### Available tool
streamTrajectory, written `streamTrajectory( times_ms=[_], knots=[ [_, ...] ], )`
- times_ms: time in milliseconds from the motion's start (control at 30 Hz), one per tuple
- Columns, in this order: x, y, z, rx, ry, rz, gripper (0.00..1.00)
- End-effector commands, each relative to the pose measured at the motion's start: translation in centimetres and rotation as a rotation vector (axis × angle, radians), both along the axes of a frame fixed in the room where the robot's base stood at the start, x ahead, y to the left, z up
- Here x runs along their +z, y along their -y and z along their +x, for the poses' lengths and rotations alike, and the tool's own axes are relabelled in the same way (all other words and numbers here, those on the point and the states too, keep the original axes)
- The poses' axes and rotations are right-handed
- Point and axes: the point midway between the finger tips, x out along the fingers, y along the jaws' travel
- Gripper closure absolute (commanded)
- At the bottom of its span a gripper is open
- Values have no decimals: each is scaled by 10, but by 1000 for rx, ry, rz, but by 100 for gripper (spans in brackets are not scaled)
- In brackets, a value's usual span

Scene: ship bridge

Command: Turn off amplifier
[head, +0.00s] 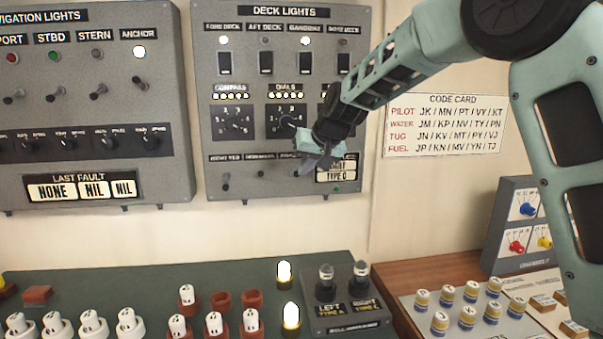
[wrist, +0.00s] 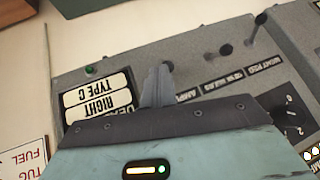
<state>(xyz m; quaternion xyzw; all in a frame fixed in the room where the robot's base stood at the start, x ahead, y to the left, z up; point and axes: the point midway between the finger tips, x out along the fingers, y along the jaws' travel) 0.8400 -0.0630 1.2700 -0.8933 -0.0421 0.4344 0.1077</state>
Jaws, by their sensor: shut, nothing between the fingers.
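The amplifier switch is on the lower row of the grey deck lights panel (head: 230,100). In the wrist view its label, starting "AMPL" (wrist: 187,96), appears upside down and partly cut off by my gripper. A dark switch tip (wrist: 168,64) shows just behind my fingers; the rest of that switch is hidden, so I cannot tell its position or whether I touch it. My gripper (wrist: 158,84) is shut and empty, right in front of this switch. In the head view my gripper (head: 326,157) is at the panel's lower right, covering part of that row.
Two other toggles (wrist: 226,50) (wrist: 260,18) stand beside it in the same row. Dial knobs (head: 234,122) sit above; a console (head: 130,270) with bulbs lies below.

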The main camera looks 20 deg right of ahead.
Motion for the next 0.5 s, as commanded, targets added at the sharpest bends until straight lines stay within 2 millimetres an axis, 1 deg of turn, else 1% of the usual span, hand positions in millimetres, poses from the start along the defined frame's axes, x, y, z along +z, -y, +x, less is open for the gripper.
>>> streamTrajectory(
  times_ms=[33, 167, 500],
  knots=[
    [-10, 2, -1, 0, 19, -3, 100],
    [-17, 5, -3, -2, 78, -14, 100],
    [-32, 4, -7, 0, 263, -51, 100]
  ],
)
